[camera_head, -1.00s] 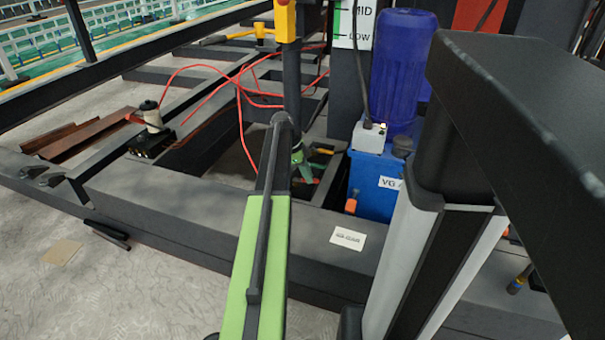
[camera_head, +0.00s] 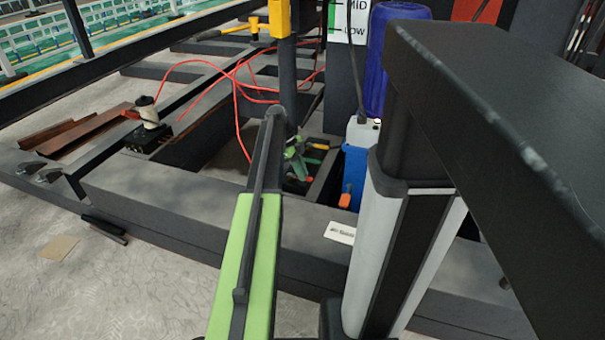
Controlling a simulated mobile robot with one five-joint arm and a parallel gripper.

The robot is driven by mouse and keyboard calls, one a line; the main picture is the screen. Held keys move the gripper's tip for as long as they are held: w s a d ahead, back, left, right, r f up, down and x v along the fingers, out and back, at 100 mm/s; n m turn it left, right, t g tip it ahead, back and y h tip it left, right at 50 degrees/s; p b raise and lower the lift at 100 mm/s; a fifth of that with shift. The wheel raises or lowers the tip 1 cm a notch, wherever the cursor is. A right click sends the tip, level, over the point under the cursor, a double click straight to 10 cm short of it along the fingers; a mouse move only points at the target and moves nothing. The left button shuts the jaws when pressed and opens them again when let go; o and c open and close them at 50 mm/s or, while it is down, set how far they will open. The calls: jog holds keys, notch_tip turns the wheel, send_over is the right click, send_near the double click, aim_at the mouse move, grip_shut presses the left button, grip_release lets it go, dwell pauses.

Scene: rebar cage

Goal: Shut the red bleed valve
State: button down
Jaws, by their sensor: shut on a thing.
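My arm reaches forward over the dark frame beam into a recess. My gripper (camera_head: 297,168), green and dark, is small and partly hidden past the end of the arm link. It is down in the recess, left of the blue unit. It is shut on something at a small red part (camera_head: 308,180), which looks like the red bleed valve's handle. The fingertips and the valve's exact angle are too small to make out.
A blue pump unit (camera_head: 355,172) with an orange-red knob (camera_head: 344,200) stands at the right, partly behind my column. Red hoses (camera_head: 238,110) loop left to a small cylinder (camera_head: 148,110). A white label (camera_head: 340,232) lies on the front beam (camera_head: 170,215).

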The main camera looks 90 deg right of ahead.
jog(key=c, duration=1.4)
grip_release()
jog(key=shift+w, duration=0.15)
jog(key=shift+o, duration=0.2)
jog(key=shift+w+r+p, duration=0.1)
jog(key=shift+r+p, duration=0.4)
jog(key=p+v, duration=1.5)
jog(key=v, duration=0.1)
jog(key=shift+r, duration=0.15)
jog(key=shift+w+d, duration=0.1)
jog(key=shift+w, duration=0.05)
